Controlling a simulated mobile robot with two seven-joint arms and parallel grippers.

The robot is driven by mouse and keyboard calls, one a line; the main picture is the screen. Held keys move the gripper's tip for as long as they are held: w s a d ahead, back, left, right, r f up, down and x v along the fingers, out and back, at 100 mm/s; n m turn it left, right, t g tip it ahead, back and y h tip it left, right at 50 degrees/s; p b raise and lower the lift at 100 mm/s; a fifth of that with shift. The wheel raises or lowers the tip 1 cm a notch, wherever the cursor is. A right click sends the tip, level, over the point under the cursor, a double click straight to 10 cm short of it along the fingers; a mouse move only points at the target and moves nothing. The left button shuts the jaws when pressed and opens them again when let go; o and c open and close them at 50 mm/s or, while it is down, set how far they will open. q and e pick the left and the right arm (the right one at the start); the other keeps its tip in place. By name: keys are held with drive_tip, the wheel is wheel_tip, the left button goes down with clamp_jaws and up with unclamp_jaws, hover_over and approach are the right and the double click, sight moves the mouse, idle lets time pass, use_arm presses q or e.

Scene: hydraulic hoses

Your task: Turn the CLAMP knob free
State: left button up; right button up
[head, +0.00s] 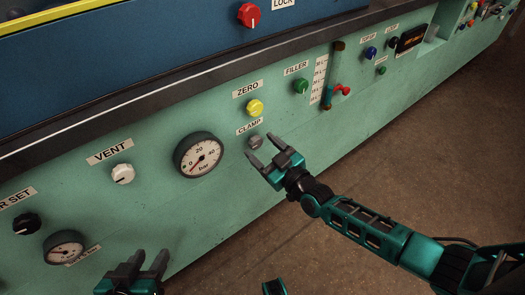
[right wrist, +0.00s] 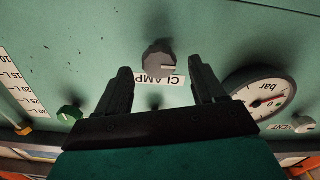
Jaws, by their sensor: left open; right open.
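The CLAMP knob (head: 255,142) is a small grey knob on the green panel, just below its CLAMP label (head: 249,126). In the right wrist view the knob (right wrist: 158,58) appears upside down with its label, and a pale pointer mark shows on its face. My right gripper (head: 260,147) is open and empty at the knob, its fingers pointing at the panel. In the right wrist view the knob shows between the two spread fingertips (right wrist: 161,66), touching neither. My left gripper (head: 150,256) is open and empty at the bottom left, low in front of the panel.
A bar gauge (head: 199,155) sits left of the knob, with the white VENT knob (head: 122,174) further left. The yellow ZERO knob (head: 255,107) is just above CLAMP, and the green FILLER knob (head: 300,86) is up to the right. The brown floor (head: 400,165) is clear.

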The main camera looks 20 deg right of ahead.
drive_tip(key=shift+w+a, duration=0.1)
drive_tip(key=shift+w, duration=0.15)
drive_tip(key=shift+c, duration=0.5)
drive_tip(key=c, duration=1)
drive_tip(key=shift+o, duration=0.2)
